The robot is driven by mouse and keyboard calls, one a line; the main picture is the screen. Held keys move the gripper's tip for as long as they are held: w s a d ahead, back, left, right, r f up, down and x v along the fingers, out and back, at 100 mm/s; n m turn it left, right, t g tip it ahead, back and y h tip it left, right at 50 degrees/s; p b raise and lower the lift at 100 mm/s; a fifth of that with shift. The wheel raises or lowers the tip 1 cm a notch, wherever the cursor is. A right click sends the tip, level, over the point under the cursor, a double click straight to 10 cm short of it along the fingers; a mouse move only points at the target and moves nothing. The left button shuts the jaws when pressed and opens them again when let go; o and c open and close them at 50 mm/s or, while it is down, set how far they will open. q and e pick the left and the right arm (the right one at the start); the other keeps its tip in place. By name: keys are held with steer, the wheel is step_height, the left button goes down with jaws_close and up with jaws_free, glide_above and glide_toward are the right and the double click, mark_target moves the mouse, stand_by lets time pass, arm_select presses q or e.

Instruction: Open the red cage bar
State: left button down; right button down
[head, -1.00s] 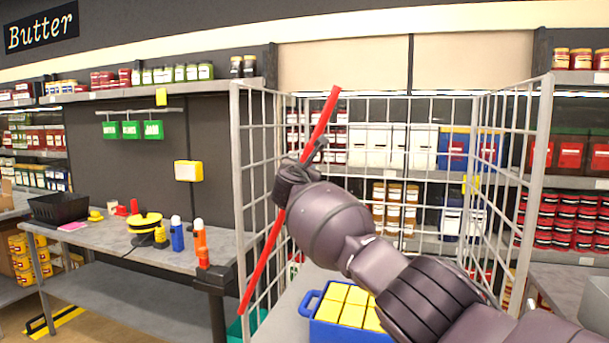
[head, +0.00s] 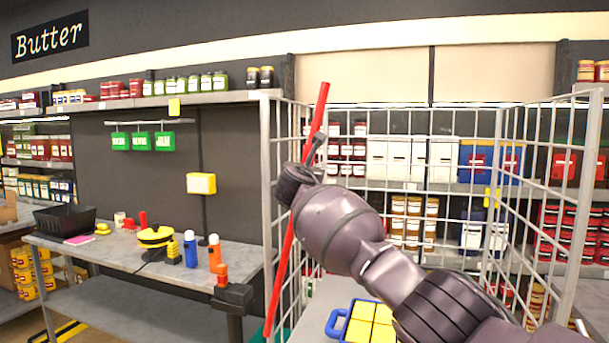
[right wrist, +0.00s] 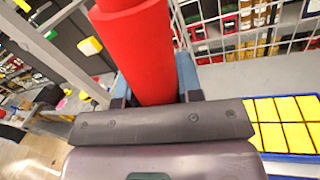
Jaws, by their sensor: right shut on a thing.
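The red cage bar (head: 284,255) is a long red rod, tilted, at the left front post of the grey wire cage (head: 268,150). Its top leans to the right and rises above the cage wall. My right gripper (head: 312,160) is shut on the bar in its upper half; the wrist hides part of the grip in the head view. In the right wrist view the thick red bar (right wrist: 145,50) lies between the two fingers (right wrist: 152,88). My left gripper is not in view.
A blue crate (head: 340,325) of yellow packs stands inside the cage, partly behind my right arm. A grey table (head: 110,255) with a black basket (head: 68,217), yellow-black device and several bottles stands left. Stocked shelves line the back.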

steer(key=shift+a+f, duration=0.15)
steer(key=shift+a, duration=0.2)
steer(key=c, duration=0.8)
jaws_free()
steer(key=shift+w, duration=0.1)
steer(key=shift+s+a+f+b, duration=0.15)
steer(key=shift+s+b, duration=0.1)
steer(key=shift+s, duration=1.55)
steer(key=shift+s+a+r+b, duration=0.1)
steer(key=shift+s+a+b, duration=0.1)
steer(key=shift+s, duration=1.6)
steer(key=shift+s+a+f+b, duration=0.1)
steer(key=shift+s+b, duration=0.15)
steer(key=shift+s, duration=1.55)
